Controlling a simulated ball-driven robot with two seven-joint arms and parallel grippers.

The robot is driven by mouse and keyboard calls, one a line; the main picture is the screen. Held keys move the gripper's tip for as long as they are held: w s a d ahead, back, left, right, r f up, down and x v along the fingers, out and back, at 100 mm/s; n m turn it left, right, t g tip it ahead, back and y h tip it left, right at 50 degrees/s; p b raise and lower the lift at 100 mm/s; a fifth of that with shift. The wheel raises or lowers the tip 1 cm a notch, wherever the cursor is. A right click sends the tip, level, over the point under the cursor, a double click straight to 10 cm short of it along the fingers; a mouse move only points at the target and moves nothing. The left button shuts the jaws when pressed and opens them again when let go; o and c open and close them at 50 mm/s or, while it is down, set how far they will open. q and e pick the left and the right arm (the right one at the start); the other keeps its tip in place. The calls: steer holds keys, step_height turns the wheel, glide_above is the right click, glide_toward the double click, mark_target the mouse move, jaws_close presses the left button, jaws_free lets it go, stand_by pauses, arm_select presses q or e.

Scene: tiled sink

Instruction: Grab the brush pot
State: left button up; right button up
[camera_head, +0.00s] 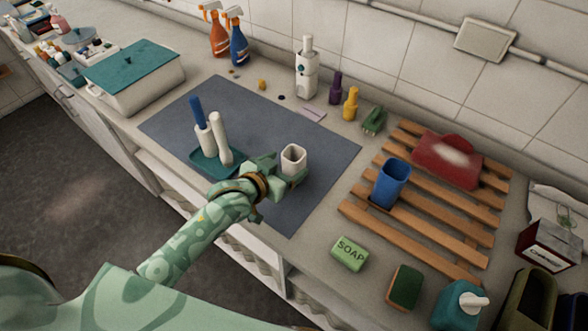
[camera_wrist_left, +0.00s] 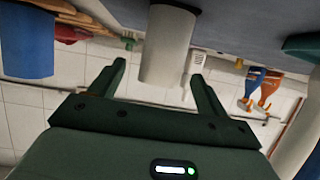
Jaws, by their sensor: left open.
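The white, square-mouthed pot (camera_head: 293,158), which appears to be the brush pot, stands upright on the grey mat (camera_head: 330,150). My left gripper (camera_head: 283,172) is open at the near-left side of the pot, with its fingers pointing toward it. In the left wrist view, upside down, the pale pot (camera_wrist_left: 168,45) shows between and just beyond the open fingertips (camera_wrist_left: 158,72). I see no clear contact; the gap in depth is hard to judge. My right gripper is not in view.
Left of the gripper, a teal tray (camera_head: 204,165) holds white upright items, one blue-topped. A blue cup (camera_head: 391,183) and a red object (camera_head: 447,160) rest on the wooden rack (camera_head: 440,228) at right. Green soap (camera_head: 349,253) lies in front. Mat behind the pot is clear.

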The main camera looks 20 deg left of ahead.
mark_target(293, 157)
arm_select(q)
steer(key=b+x, duration=0.1)
steer(key=x, duration=0.3)
steer(key=shift+w+d+f, duration=0.1)
steer(key=shift+w+f, duration=0.1)
steer(key=shift+w, duration=0.15)
steer(key=shift+r, duration=0.1)
steer(key=c, duration=1.2)
steer(key=shift+o, duration=0.2)
